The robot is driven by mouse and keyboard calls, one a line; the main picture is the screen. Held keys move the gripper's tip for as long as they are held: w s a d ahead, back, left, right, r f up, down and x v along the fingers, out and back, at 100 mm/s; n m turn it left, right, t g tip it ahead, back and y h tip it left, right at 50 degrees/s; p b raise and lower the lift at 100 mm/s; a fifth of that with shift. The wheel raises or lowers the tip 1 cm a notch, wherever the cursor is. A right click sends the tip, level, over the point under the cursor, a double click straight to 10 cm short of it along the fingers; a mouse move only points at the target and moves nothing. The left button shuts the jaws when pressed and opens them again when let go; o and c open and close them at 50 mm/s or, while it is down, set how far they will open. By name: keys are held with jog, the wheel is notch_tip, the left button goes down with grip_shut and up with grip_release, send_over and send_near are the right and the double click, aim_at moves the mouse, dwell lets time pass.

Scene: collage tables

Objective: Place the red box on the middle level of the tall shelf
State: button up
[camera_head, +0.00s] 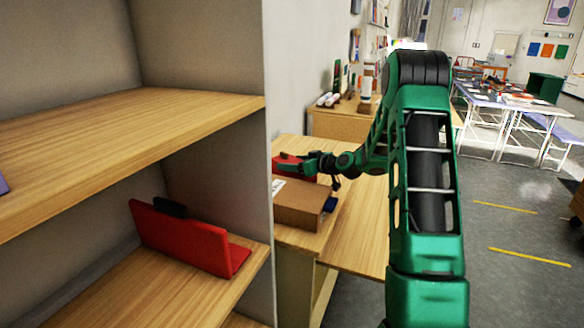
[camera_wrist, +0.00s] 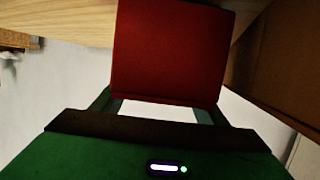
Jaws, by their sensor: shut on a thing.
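The red box (camera_head: 287,166) is in my gripper (camera_head: 308,163), over the wooden table beyond the tall shelf. In the wrist view the red box (camera_wrist: 170,55) fills the space between my gripper's two fingers (camera_wrist: 160,104), which are shut on it. In the head view the gripper partly hides the box, and I cannot tell whether it touches the table.
A red L-shaped thing (camera_head: 185,238) with a black part stands on the shelf's lower visible board (camera_head: 215,290). The upper visible board (camera_head: 120,125) is mostly bare. A brown carton (camera_head: 300,203) lies on the table (camera_head: 360,235) close to my gripper. Open floor lies at right.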

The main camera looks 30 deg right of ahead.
jog(key=shift+f, duration=0.3)
jog(key=o, duration=1.4)
jog(key=shift+f, duration=0.1)
